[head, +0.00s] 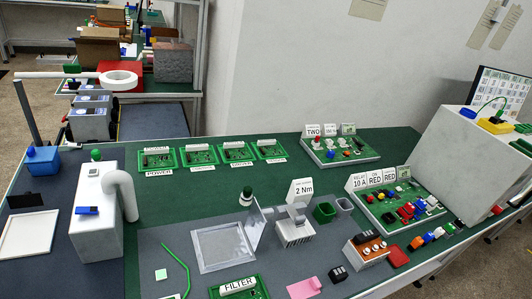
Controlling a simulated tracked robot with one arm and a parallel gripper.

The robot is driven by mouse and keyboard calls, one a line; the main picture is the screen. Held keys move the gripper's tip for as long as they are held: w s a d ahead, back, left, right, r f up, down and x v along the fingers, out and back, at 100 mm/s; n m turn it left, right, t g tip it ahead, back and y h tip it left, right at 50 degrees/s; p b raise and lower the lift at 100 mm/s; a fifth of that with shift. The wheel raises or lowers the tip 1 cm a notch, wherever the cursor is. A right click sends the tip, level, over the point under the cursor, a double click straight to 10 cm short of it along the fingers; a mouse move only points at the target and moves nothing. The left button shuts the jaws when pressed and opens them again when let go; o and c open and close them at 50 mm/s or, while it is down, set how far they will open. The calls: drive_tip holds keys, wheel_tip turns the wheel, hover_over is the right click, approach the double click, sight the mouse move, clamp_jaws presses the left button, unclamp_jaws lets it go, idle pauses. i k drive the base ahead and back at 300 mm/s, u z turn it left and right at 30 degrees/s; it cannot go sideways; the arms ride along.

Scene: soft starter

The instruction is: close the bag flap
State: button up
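A flat, grey, see-through bag (222,246) with a pale rim lies on the dark grey mat in the middle of the bench. A pale translucent panel, which looks like its flap (254,225), stands up along the bag's right edge, so the bag is open. A green-and-black knob-like item shows just behind the flap's top. My gripper is not visible in the head view.
A grey finned block (294,232) with a "2 Nm" card (300,189) stands close right of the flap. A green FILTER board (238,288) lies in front of the bag. A green bent strip (177,268) lies left, with bare mat between.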

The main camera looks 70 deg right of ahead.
sight(255, 226)
drive_tip(key=k, duration=2.2)
drive_tip(key=z, duration=0.8)
drive_tip(key=i, duration=1.05)
drive_tip(key=u, duration=0.05)
drive_tip(key=k, duration=0.35)
drive_tip(key=z, duration=0.45)
drive_tip(key=i, duration=1.3)
drive_tip(key=u, duration=0.35)
